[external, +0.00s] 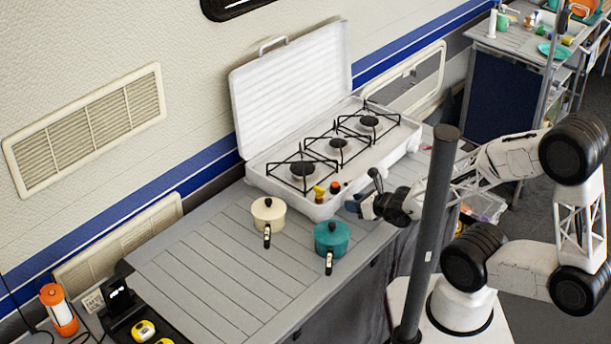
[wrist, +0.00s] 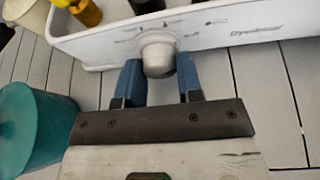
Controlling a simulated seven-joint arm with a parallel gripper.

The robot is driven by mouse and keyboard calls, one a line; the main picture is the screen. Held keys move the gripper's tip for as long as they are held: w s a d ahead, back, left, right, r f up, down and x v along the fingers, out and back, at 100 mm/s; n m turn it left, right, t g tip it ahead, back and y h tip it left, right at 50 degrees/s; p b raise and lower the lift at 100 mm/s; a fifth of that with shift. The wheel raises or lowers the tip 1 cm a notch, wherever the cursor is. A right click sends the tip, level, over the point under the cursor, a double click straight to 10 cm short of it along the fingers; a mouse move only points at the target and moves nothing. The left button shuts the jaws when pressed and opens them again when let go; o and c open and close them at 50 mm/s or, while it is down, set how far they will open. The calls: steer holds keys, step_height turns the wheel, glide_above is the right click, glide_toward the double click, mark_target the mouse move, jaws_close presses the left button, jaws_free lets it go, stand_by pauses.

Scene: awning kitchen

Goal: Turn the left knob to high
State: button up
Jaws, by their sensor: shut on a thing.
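A white camping stove (external: 408,138) with its lid raised stands on the grey slatted counter. In the wrist view, a round pale knob (wrist: 158,52) sticks out of the stove's front panel (wrist: 235,30), near its left end. My gripper (wrist: 160,78) has its blue fingers on either side of this knob and is shut on it. The markings around the knob are partly hidden and too small to read.
A teal pot (external: 331,238) stands close to the left of my gripper, and a cream pot (external: 268,214) stands farther left. Small yellow (external: 319,195) and orange-topped (external: 335,187) bottles stand on the stove's near edge. A dark pole (external: 432,230) rises in front of my arm.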

steer(key=shift+n+h, duration=0.3)
steer(key=shift+n, duration=0.2)
stand_by(1.1)
steer(key=o, duration=0.9)
steer(key=shift+v, duration=3.9)
steer(key=shift+f, duration=0.1)
